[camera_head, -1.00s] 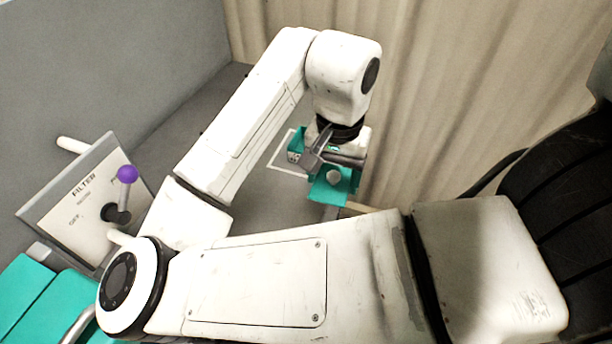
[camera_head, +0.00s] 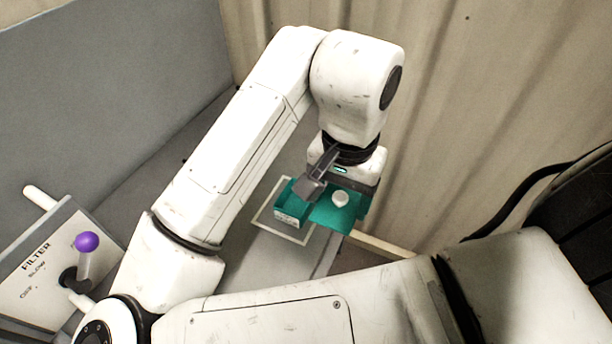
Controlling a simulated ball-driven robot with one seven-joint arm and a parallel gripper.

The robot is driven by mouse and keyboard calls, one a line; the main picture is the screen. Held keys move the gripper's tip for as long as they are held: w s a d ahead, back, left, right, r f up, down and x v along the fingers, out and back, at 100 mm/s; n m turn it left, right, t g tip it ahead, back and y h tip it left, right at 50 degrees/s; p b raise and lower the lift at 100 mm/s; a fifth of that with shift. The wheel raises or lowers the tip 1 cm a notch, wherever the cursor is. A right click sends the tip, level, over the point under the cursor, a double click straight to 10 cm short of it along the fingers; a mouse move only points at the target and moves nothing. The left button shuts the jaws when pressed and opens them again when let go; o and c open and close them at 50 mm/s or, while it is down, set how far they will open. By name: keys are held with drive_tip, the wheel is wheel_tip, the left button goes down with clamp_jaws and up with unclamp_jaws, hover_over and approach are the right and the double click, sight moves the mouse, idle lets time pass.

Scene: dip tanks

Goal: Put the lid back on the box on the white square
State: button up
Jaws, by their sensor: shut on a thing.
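The teal box (camera_head: 289,214) stands inside the white square (camera_head: 262,220), an outline on the grey surface. My gripper (camera_head: 336,190) is shut on the teal lid (camera_head: 328,218), which has a round white knob (camera_head: 340,198). The lid is to the right of the box and seems to be above the surface, partly overlapping the box in this view. One grey finger shows at the lid's left side, in front of part of the box. The other finger is not clearly seen, so the exact grip is hidden.
A beige curtain-like wall (camera_head: 480,120) is behind and to the right. A grey wall (camera_head: 100,90) is at the left.

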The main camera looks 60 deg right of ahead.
drive_tip(key=shift+w+d+f, duration=1.2)
drive_tip(key=shift+w+f, duration=0.8)
drive_tip(key=shift+f, duration=0.15)
drive_tip(key=shift+w+d+f, duration=1.15)
drive_tip(key=shift+w+f, duration=0.9)
drive_tip(key=shift+f, duration=0.1)
drive_tip(key=shift+w+d+f, duration=1.2)
drive_tip(key=shift+w+f, duration=0.8)
drive_tip(key=shift+f, duration=0.15)
drive_tip(key=shift+f+b, duration=0.3)
drive_tip(key=shift+f, duration=0.35)
drive_tip(key=o, duration=0.9)
drive_tip(key=shift+s+f, duration=0.1)
drive_tip(key=shift+o, duration=0.7)
drive_tip(key=shift+r+p, duration=0.4)
drive_tip(key=shift+r, duration=0.1)
wheel_tip(320, 180, up, 13)
drive_tip(key=shift+f, duration=0.2)
